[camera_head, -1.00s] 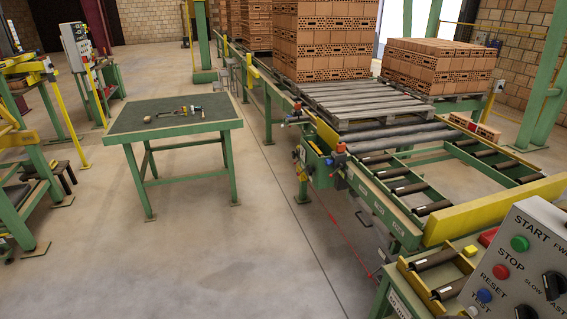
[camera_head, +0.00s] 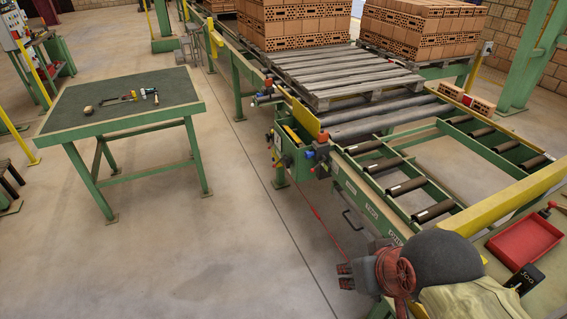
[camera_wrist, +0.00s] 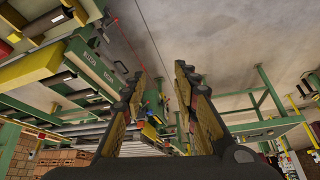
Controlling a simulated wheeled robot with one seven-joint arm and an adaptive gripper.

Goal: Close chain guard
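My gripper (camera_wrist: 158,82) is open and empty in the wrist view, its two dark, yellowish fingers well apart. I cannot surely pick out the chain guard. At the conveyor's near left corner, a green housing (camera_head: 291,158) carries an upright yellow plate (camera_head: 300,117) and red and blue fittings; it may include the guard. Its exact open or closed position is unclear. In the wrist view, the conveyor frame (camera_wrist: 92,66) is left of my fingers, and no contact with them shows.
A green table (camera_head: 120,121) with small tools stands left. A red tray (camera_head: 526,244) is at lower right. A dark rounded shape (camera_head: 447,258) and red ribbed part crowd the bottom. The floor between table and conveyor is clear.

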